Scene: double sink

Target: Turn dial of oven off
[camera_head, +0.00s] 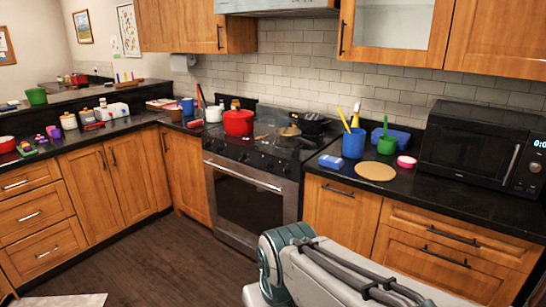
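The oven (245,195) stands in the counter run at the middle of the view, with a steel front, a dark glass door and a horizontal handle (243,177). Its dials (244,157) are several small dark knobs in a row on the front panel above the handle. They are too small to tell which way each is turned. My arm shows at the bottom, right of the oven door and nearer the camera. My gripper is not in view, and no contact with a dial shows.
A red pot (238,122) and dark pans (312,124) are on the cooktop. Right of it, the counter holds a blue cup (354,143), a green cup (387,146), a round board (375,172) and a microwave (478,152). The wooden floor (160,255) before the oven is clear.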

